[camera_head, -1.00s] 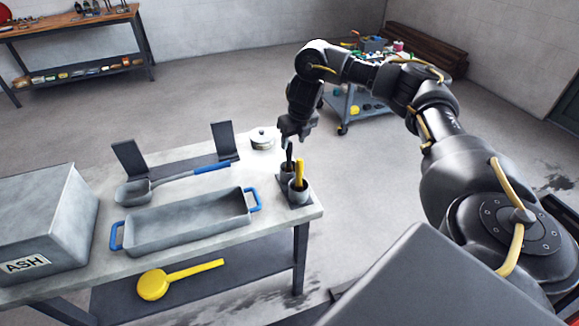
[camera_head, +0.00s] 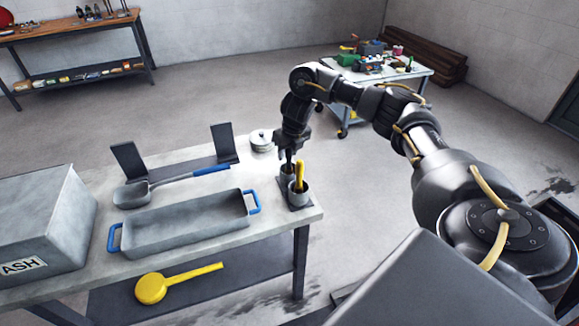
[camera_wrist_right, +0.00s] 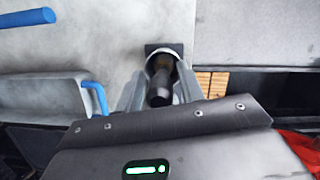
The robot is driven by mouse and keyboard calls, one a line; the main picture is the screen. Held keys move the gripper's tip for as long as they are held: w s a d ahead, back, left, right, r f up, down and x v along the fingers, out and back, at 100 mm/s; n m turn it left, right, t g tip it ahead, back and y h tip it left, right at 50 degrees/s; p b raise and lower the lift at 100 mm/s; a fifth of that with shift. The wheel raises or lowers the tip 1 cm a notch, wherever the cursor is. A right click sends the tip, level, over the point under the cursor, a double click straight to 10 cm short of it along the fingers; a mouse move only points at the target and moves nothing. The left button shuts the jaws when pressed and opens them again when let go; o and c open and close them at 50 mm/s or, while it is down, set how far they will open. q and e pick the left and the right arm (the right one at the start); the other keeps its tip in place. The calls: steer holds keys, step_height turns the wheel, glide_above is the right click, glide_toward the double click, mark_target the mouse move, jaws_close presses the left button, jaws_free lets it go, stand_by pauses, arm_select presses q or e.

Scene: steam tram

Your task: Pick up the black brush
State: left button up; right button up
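The black brush (camera_head: 289,159) stands upright in the rear cup of a small two-cup holder at the right end of the workbench. My right gripper (camera_head: 287,151) is directly above that cup, pointing down, with its fingers around the handle. In the right wrist view, the black handle (camera_wrist_right: 160,86) lies between the two grey fingers of the gripper (camera_wrist_right: 163,82). The fingers look open, one on each side of the handle; contact is hard to make out. The brush's lower end is hidden in the cup. My left gripper is not in view.
A yellow-handled tool (camera_head: 299,176) stands in the front cup (camera_head: 299,194), close beside the brush. A blue-handled tray (camera_head: 187,226), a shovel (camera_head: 170,181), a round lidded tin (camera_head: 261,140) and an ash box (camera_head: 40,215) share the bench (camera_head: 262,222). A cart (camera_head: 385,75) stands behind my arm.

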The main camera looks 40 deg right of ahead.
steer(key=c, duration=0.7)
jaws_close()
